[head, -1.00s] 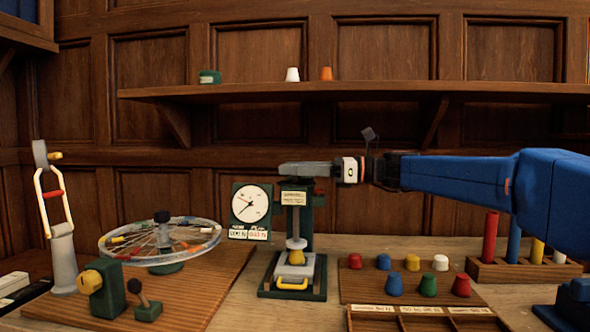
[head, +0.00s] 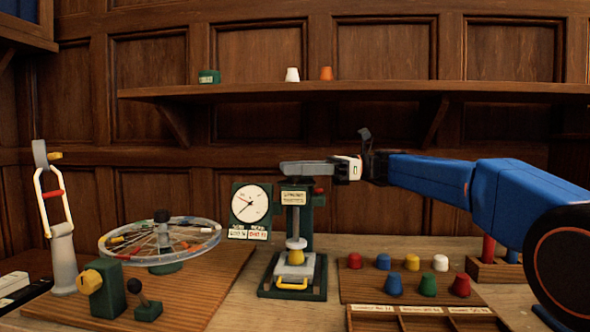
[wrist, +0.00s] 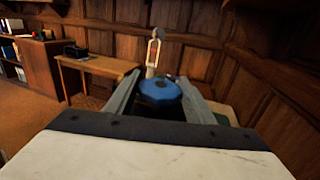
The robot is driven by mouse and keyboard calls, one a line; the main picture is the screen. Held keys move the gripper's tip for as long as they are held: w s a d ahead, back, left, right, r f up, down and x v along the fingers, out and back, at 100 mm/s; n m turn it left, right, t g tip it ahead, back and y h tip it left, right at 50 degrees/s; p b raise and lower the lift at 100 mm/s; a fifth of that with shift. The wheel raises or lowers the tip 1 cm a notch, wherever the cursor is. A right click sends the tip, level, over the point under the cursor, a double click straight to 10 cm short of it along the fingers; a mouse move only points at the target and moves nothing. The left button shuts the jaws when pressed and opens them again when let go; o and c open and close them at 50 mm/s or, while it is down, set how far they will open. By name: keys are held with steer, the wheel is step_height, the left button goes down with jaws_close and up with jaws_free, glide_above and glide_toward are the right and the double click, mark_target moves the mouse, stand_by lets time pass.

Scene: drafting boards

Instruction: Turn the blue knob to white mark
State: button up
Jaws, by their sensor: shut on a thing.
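The blue knob (wrist: 160,91) is a round, flat-topped disc seen in the wrist view between the two grey fingers of my gripper (wrist: 158,84). The fingers are shut on its sides. In the head view my gripper (head: 292,167) lies across the top of the green press stand (head: 304,218), and its fingers hide the knob there. I cannot make out a white mark in either view.
A white dial (head: 251,203) stands left of the press. A spoked wheel (head: 112,250) lies further left. Several coloured caps (head: 428,285) sit on a board at right, before a rack of coloured rods (head: 490,270). A shelf (head: 350,88) runs behind.

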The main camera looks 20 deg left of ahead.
steer(key=o, duration=1.1)
steer(key=shift+c, duration=0.2)
steer(key=shift+w, duration=0.1)
steer(key=v, duration=1.7)
steer(key=shift+d, duration=0.1)
